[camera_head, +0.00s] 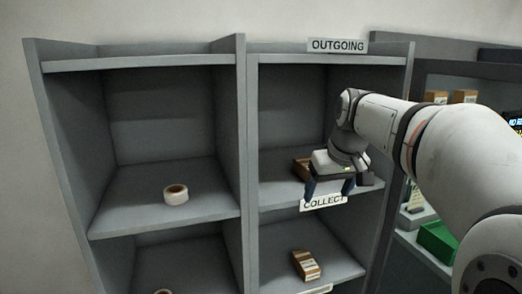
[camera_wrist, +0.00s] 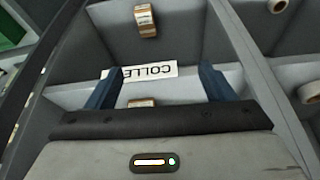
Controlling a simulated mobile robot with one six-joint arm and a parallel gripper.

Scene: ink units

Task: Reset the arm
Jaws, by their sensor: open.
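My gripper (camera_head: 330,188) is in front of the right shelf column, by the COLLECT label (camera_head: 323,203). Its two blue fingers are apart with nothing between them in the head view. In the wrist view my gripper (camera_wrist: 160,88) shows its fingers spread, with the COLLECT label (camera_wrist: 150,70) upside down behind them. My arm reaches in from the right side of the head view. A brown box (camera_head: 301,167) sits on the shelf behind my gripper, partly hidden by it.
A grey shelf unit (camera_head: 240,130) has two columns, with an OUTGOING sign (camera_head: 338,46) on top. A tape roll (camera_head: 176,194) sits on the left shelf. Another box (camera_head: 306,265) lies on the lower right shelf. A green bin (camera_head: 438,240) stands in the right-hand rack.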

